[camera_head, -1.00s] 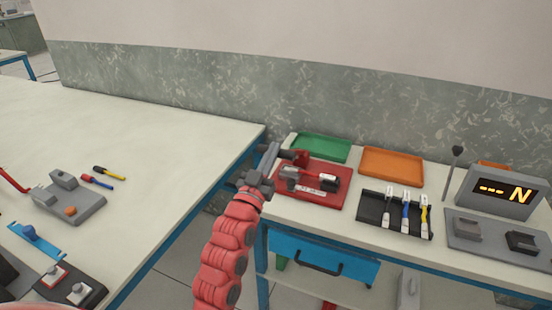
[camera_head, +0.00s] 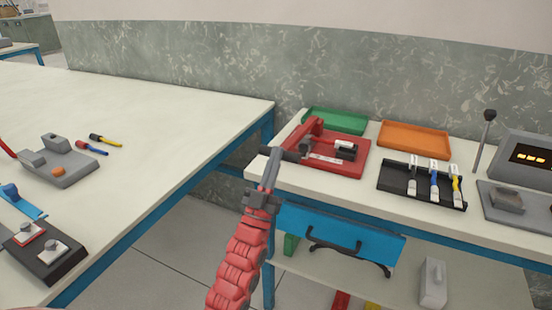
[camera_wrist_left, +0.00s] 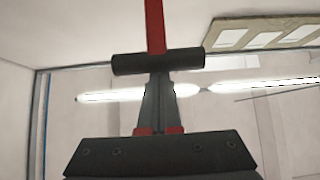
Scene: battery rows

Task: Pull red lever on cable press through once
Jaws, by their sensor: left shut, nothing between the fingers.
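The cable press has a red base (camera_head: 340,166) on the right-hand table. Its red lever (camera_head: 306,137) slopes down toward the table's front edge and ends in a black crossbar handle (camera_head: 291,155). In the left wrist view the lever (camera_wrist_left: 155,25) rises above the handle (camera_wrist_left: 158,61). My left gripper (camera_head: 275,153) is shut and empty, with its fingertips at the handle. In the wrist view the fingers (camera_wrist_left: 158,80) reach the middle of the handle from below; whether they touch it is unclear. My right gripper is out of view.
Green (camera_head: 335,121) and orange (camera_head: 414,139) trays stand behind. A black holder (camera_head: 393,182) with several cables is right of the press. A blue drawer (camera_head: 340,232) with a black handle hangs below the tabletop. The left table (camera_head: 190,105) has a gap beside it.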

